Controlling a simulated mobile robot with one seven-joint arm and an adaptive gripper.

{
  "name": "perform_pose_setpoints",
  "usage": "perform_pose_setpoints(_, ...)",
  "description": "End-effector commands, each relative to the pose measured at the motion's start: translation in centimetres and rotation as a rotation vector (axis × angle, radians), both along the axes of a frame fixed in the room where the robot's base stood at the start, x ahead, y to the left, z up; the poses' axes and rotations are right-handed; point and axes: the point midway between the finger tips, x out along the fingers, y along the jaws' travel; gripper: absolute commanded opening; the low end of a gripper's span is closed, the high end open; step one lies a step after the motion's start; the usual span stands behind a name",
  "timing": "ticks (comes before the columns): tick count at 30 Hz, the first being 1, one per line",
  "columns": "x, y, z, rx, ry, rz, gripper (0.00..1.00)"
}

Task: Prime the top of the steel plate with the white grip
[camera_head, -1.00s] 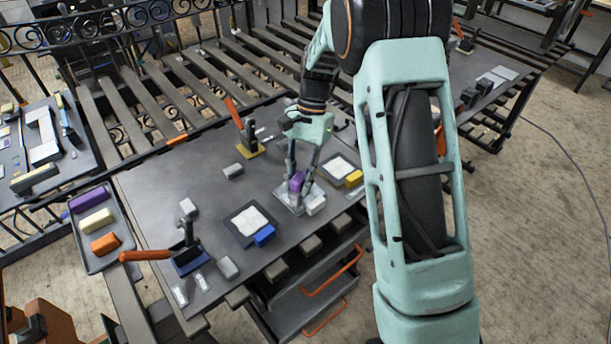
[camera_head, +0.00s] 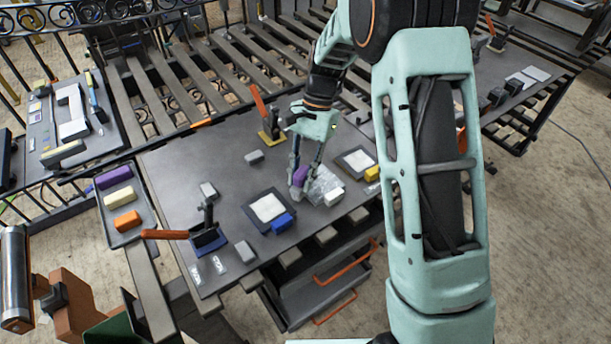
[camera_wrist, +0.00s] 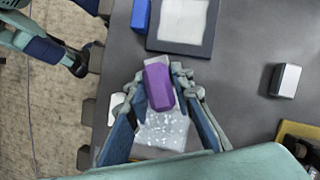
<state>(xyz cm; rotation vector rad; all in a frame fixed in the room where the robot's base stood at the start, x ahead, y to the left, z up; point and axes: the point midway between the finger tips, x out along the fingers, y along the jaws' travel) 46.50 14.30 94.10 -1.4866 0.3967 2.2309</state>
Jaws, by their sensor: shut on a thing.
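My gripper (camera_head: 301,178) is shut on a purple block (camera_wrist: 158,87), which also shows in the head view (camera_head: 300,174). The steel plate (camera_wrist: 163,132) is bright and speckled, and lies flat on the dark table; the head view shows it too (camera_head: 322,183). The white grip (camera_head: 333,196) is at its front edge; in the wrist view the white grip (camera_wrist: 115,107) is partly behind a finger. The block is over the plate's left end in the head view. I cannot tell whether it touches the plate. The fingers hide part of the plate.
A framed pale plate with a blue grip (camera_head: 281,221) lies to the left, and one with a yellow grip (camera_head: 372,174) to the right. Orange-handled clamps (camera_head: 205,237) stand on the table. A tray (camera_head: 143,218) holds purple, cream and orange blocks. Small grey blocks lie about.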

Motion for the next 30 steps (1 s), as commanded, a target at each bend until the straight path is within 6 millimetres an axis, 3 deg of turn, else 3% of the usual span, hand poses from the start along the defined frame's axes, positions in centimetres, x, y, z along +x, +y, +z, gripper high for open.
perform_pose_setpoints(30,3.8,-5.4,0.0,-0.001,0.001,-0.001,0.02)
